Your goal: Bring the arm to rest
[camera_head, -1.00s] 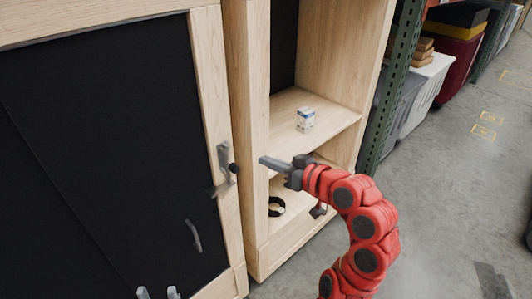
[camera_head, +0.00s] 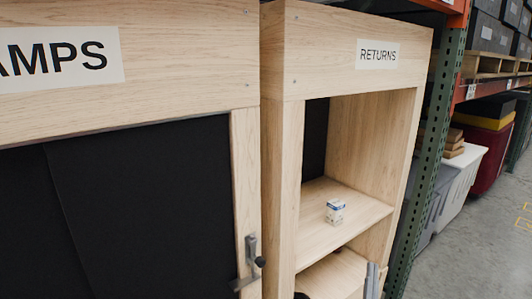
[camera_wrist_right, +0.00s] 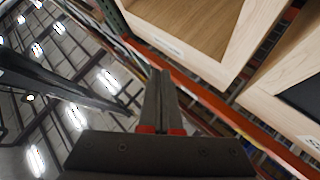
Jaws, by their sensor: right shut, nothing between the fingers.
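My right gripper (camera_head: 373,282) shows only as upright grey fingertips at the bottom edge of the head view, in front of the lower part of the returns cabinet (camera_head: 292,140). In the right wrist view its two dark fingers (camera_wrist_right: 161,88) lie together, shut and empty, pointing up past a wooden cabinet (camera_wrist_right: 190,58). The rest of the right arm is below the head view. My left gripper is out of view.
To the left is a dark-panelled cabinet door with a grey latch (camera_head: 249,262). A green rack post (camera_head: 432,150) and bins (camera_head: 458,190) stand at right, beside open floor (camera_head: 480,240).

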